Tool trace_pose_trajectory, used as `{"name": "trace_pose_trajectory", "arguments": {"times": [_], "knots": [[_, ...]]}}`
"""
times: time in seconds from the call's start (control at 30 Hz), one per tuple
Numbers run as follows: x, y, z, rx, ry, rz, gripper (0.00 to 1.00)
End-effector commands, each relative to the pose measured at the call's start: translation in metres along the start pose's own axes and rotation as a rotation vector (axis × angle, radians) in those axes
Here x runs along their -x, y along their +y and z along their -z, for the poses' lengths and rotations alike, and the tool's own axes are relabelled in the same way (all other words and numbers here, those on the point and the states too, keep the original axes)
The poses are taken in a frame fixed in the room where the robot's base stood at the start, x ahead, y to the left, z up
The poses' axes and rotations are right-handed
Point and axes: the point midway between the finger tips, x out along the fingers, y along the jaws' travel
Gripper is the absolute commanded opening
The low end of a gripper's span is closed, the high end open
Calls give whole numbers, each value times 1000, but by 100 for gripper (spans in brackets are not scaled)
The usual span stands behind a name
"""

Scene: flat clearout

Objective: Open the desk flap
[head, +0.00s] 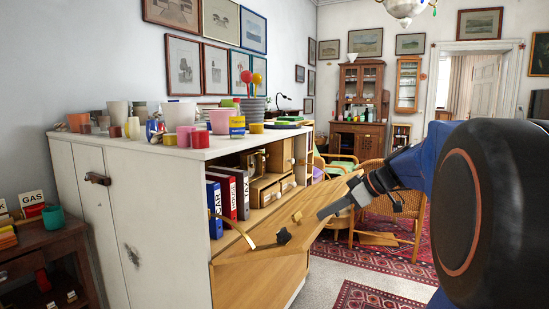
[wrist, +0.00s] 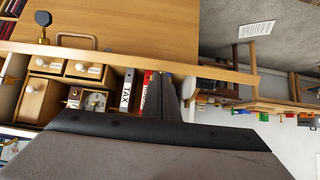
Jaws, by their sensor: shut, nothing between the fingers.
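The desk flap (head: 265,254) is a light wood panel on the white cabinet. It is folded down and sticks out from the front, leaving the compartment behind it uncovered; I cannot tell its exact angle. A dark knob (head: 283,236) and a curved brass piece (head: 233,224) show at the flap. In the wrist view the flap (wrist: 150,30) fills the upper part. My gripper (head: 322,213) is shut and empty, its fingertips over or beside the flap's outer part; contact is unclear. The fingers also show in the wrist view (wrist: 178,86).
The compartment holds binders (head: 228,195) and small wooden drawers (head: 268,189). The white cabinet top (head: 180,152) is crowded with pots and cups. A wooden chair (head: 388,222) stands behind my gripper. A side table (head: 40,245) is at the left. Patterned rugs cover the floor at the right.

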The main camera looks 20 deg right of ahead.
Motion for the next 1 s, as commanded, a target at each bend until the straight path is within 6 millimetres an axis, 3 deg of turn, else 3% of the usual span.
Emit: {"name": "trace_pose_trajectory", "arguments": {"times": [0.27,1.0], "knots": [[-10,0,-49,-4,20,1,0],[-10,0,-46,0,19,1,0]]}}
